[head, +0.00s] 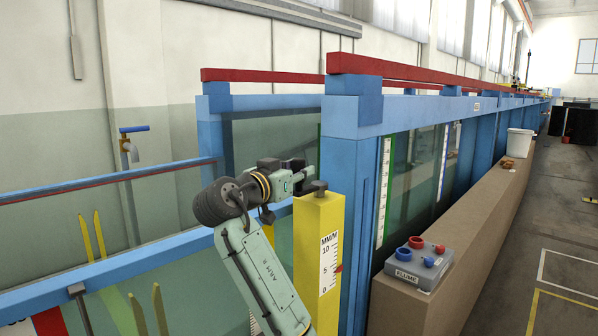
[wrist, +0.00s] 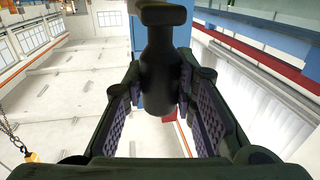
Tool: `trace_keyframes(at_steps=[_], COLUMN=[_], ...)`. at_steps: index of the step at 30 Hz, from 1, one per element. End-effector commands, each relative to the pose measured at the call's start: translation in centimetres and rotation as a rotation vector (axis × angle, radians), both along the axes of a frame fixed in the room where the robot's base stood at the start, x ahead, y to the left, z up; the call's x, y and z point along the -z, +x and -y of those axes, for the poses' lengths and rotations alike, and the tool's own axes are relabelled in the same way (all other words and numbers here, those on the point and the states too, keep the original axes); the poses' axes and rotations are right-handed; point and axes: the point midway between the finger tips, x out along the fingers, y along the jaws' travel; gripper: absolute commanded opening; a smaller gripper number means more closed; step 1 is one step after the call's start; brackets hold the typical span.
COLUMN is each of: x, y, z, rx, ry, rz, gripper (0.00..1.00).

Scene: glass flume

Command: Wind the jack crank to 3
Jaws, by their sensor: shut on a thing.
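The yellow jack post (head: 312,230) stands at the blue flume frame. A white scale marked MM/M, with 10 and 5 legible, is on its face, and a small red pointer (head: 339,268) sits at its right edge, about level with the 5. The dark crank hub (head: 319,186) is on top of the post. My gripper (head: 292,168) reaches in from the left, just above the post top. In the wrist view my gripper (wrist: 183,110) is shut around the dark, bottle-shaped crank handle (wrist: 163,75). In the head view the gripper hides most of the handle.
A grey control box (head: 418,264) labelled FLUME, with red and blue knobs, sits on the brown ledge (head: 470,230) at right. A white bucket (head: 519,142) stands farther along. Glass flume walls and blue rails (head: 120,175) lie at left. The floor at right is clear.

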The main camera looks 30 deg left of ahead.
Motion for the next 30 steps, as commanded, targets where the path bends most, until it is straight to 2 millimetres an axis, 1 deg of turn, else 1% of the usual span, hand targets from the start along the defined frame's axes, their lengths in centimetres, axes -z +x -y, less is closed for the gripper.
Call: trace_keyframes(at_steps=[4, 5, 14, 24, 26, 29, 30], x=[0.0, 0.0, 0.0, 0.0, -0.1, 0.0, 0.0], y=[0.0, 0.0, 0.0, -0.2, -0.7, -2.1, -2.9], z=[-0.1, -0.1, 0.0, 0.0, -0.1, -0.3, -0.4], rx=[-0.005, -0.005, -0.003, -0.002, -0.004, -0.005, -0.006], ry=[-0.001, -0.001, -0.001, 0.0, 0.001, 0.0, 0.001], rz=[0.0, 0.0, 0.0, 0.001, 0.002, 0.001, 0.002], gripper=[0.0, 0.26, 0.46, 0.46, 0.46, 0.46, 0.46])
